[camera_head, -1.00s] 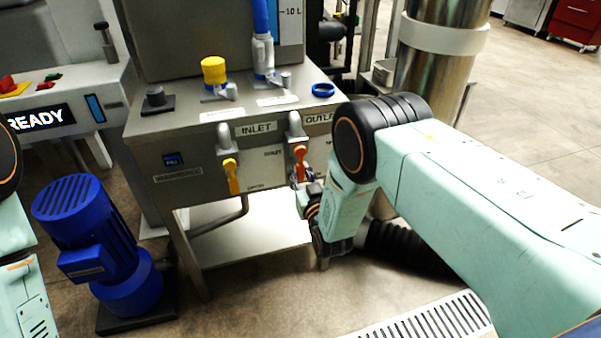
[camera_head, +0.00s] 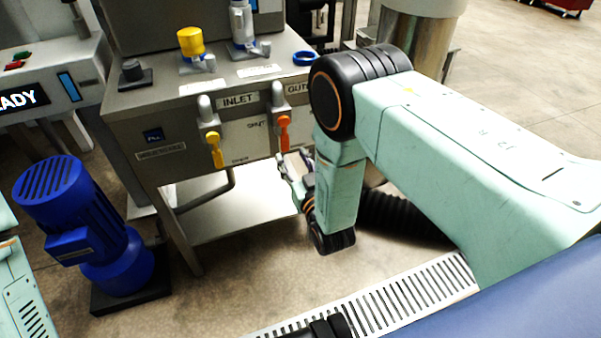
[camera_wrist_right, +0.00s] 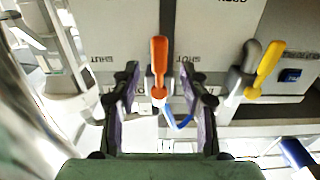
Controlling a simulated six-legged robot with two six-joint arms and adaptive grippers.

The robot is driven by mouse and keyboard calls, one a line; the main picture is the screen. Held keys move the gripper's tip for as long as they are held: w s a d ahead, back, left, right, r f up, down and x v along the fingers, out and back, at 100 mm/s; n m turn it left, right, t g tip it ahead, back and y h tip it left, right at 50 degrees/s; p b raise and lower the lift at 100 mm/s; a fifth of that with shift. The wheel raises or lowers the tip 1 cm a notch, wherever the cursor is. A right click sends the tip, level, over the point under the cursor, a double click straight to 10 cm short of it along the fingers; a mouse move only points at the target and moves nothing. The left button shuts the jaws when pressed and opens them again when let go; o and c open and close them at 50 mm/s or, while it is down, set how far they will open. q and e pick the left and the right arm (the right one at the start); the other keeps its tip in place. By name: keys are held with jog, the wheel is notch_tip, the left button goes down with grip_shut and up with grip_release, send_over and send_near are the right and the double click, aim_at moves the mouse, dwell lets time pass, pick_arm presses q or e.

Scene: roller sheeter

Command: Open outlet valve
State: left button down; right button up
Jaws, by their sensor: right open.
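The outlet valve has an orange handle (camera_head: 284,133) that hangs straight down on the front panel, under the partly hidden outlet label. My right gripper (camera_head: 283,165) is open just below and in front of this handle. In the right wrist view, which shows the panel upside down, the orange handle (camera_wrist_right: 159,65) appears between the two spread fingers of the gripper (camera_wrist_right: 160,75). I see no finger touching it, and depth is hard to judge. My left gripper is out of view.
The yellow inlet handle (camera_head: 214,150) hangs beside the orange one, to its left. A blue motor (camera_head: 85,220) stands on the floor at left. A blue ring (camera_head: 305,58) lies on the machine top.

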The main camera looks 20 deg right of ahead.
jog(key=s, duration=0.5)
jog(key=shift+d, duration=0.1)
dwell(0.3)
jog(key=s+d+f+g+p, duration=0.1)
jog(key=s+d+f+g, duration=0.1)
jog(key=s+f+g, duration=0.6)
jog(key=s+d+f+g, duration=0.1)
jog(key=s+f+g, duration=0.2)
jog(key=s+f, duration=0.5)
jog(key=s+d+r+g+p, duration=0.1)
jog(key=s+r+g, duration=0.2)
jog(key=s, duration=0.7)
jog(key=s+r+g+p, duration=0.2)
jog(key=s+r+g, duration=0.2)
jog(key=s, duration=0.6)
jog(key=shift+d+r+m, duration=0.3)
jog(key=shift+d+r, duration=0.1)
jog(key=shift+r, duration=0.4)
